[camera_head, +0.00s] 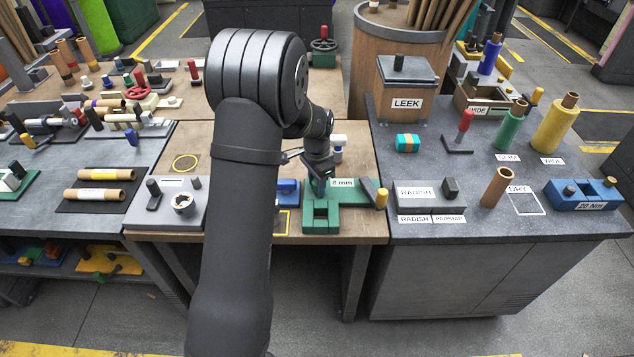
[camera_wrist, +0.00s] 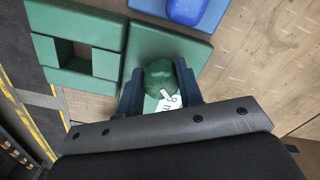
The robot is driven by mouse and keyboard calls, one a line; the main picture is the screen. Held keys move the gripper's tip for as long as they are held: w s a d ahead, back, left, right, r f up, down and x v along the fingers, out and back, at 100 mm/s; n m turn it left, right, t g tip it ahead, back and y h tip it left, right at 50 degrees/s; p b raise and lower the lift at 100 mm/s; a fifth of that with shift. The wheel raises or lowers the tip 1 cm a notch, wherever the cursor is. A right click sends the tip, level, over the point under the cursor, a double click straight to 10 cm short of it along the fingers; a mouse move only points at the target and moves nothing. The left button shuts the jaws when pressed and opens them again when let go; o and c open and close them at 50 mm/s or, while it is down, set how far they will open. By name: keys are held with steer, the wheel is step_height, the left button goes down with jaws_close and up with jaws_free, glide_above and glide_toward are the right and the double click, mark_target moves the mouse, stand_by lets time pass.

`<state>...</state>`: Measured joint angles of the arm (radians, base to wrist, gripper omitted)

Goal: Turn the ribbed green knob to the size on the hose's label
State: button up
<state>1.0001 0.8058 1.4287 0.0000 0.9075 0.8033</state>
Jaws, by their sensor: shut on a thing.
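The ribbed green knob (camera_wrist: 160,74) sits on a green plate (camera_wrist: 192,50) in the wrist view. My gripper (camera_wrist: 161,88) is shut on it, with one dark finger on each side. In the head view my gripper (camera_head: 319,184) is down at the green fixture (camera_head: 322,226), and the knob is hidden there. A white label (camera_head: 343,183) beside the gripper reads 8 mm. In the wrist view this label (camera_wrist: 168,101) lies at the knob, partly covered. I cannot make out the hose or the knob's setting marks.
A green block with a square opening (camera_wrist: 103,63) is close beside the knob. A blue part (camera_wrist: 187,8) is on its other side. A grey unit with a dial (camera_head: 184,205) is to the left.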

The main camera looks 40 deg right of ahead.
stand_by(0.3)
steer(key=o, duration=1)
steer(key=shift+c, duration=0.2)
step_height(320, 180, up, 18)
steer(key=shift+f, duration=0.2)
steer(key=shift+f, duration=0.15)
step_height(320, 180, down, 17)
steer(key=shift+f, duration=0.15)
stand_by(0.5)
